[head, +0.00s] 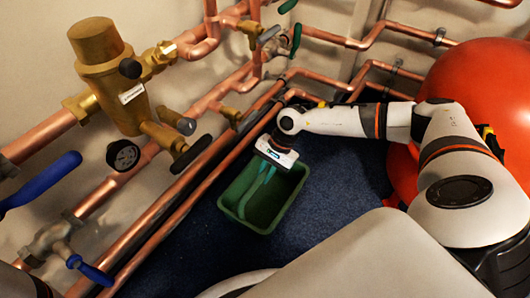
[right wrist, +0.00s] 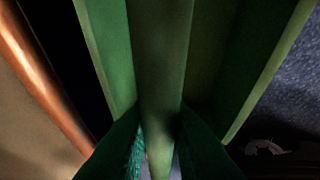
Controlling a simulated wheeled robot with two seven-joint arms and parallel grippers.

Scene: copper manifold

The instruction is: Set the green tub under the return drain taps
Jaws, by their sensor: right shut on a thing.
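The green tub (head: 262,222) is a rectangular open box on or just above the dark blue floor, right of the copper pipes in the head view. My right gripper (head: 259,186) reaches into it from above, its green fingers inside the outline of the tub. In the right wrist view the fingers (right wrist: 160,145) close on a green tub wall (right wrist: 160,60). Taps with green handles (head: 296,40) sit on the pipework above and beyond the tub. Which ones are the return drain taps I cannot tell. My left gripper is not in view.
Low copper pipes (head: 185,192) run along the wall left of the tub. A large red tank (head: 480,85) stands at right. Blue carpet (head: 335,190) is clear right of the tub.

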